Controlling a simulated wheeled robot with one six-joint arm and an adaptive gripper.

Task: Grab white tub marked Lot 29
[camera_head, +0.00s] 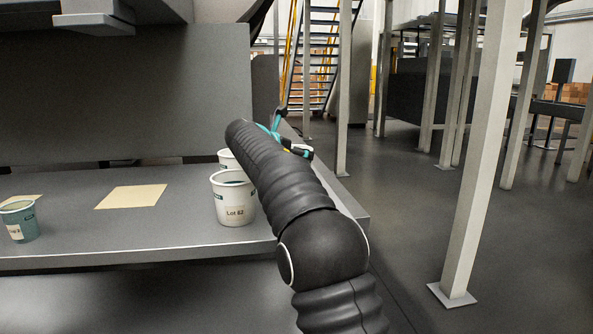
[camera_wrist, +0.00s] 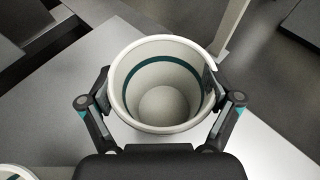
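A white tub (camera_wrist: 162,125) with a teal band inside its wall stands open side up between the fingers of my gripper (camera_wrist: 160,100) in the wrist view. The left finger is against or very close to its wall, and the right fingertip overlaps its rim. I cannot tell whether the fingers press on it. Its label is not visible. In the head view my gripper (camera_head: 285,140) is near the right table edge, partly hidden by my arm. A white tub marked Lot 82 (camera_head: 234,205) stands left of my arm. Another white tub (camera_head: 227,160) behind it is partly hidden, its label unreadable.
A teal tub (camera_head: 20,222) stands at the far left of the grey table (camera_head: 110,238). A tan sheet (camera_head: 132,196) lies flat on it. Another tub's rim (camera_wrist: 15,173) shows at the wrist view's lower left. Right of the table is floor with metal posts (camera_head: 480,150).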

